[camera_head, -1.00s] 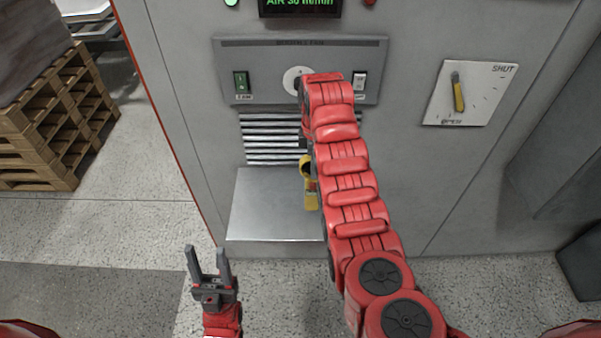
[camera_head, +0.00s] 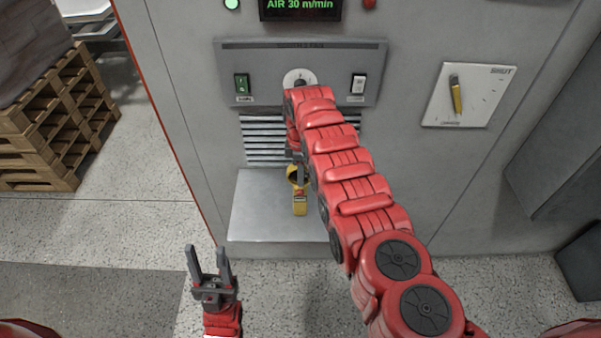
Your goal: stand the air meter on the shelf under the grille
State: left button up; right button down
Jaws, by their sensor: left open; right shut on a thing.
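The yellow air meter (camera_head: 300,204) has a round ring head at its top and a handle below. It is in front of the grey metal shelf (camera_head: 262,215), and I cannot tell whether its base touches the shelf. My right gripper (camera_head: 299,172) is shut on the air meter near its ring, partly hidden by my own red arm. The slatted grille (camera_head: 262,140) is on the cabinet wall just above the shelf, its right part covered by my arm. My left gripper (camera_head: 209,262) is open and empty, low and left of the shelf.
Above the grille is a panel with a green switch (camera_head: 241,84), a dial (camera_head: 299,78) and a white switch (camera_head: 358,84). A lever plate (camera_head: 470,95) is at right. Wooden pallets (camera_head: 45,130) stand at left. The shelf's left part is clear.

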jog(key=shift+f, duration=0.15)
jog(key=c, duration=0.6)
grip_release()
jog(key=shift+a+r, duration=0.1)
jog(key=shift+r, duration=0.8)
notch_tip(320, 180, up, 9)
jog(key=b, duration=0.2)
jog(key=shift+r+b, duration=0.2)
jog(key=shift+b, duration=0.2)
jog(key=shift+r, duration=0.6)
